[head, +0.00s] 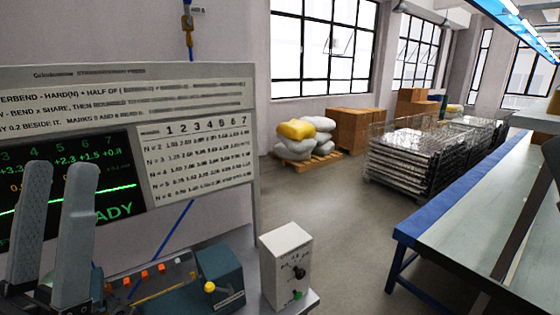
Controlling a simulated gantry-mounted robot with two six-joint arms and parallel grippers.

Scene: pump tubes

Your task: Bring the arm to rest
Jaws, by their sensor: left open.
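My left gripper (58,178) stands at the lower left of the head view. Its two grey fingers point up, apart from each other, with nothing visible between them. They are in front of the dark display (118,170) and cover part of it. The lower part of the gripper is cut off by the picture's edge. My right gripper is not in view.
A panel (200,98) with printed text and a number table stands behind the gripper. Below it are a device with orange tabs (143,276), a teal block with a yellow knob (218,275) and a white control box (286,262). A blue-edged bench (455,245) is at right.

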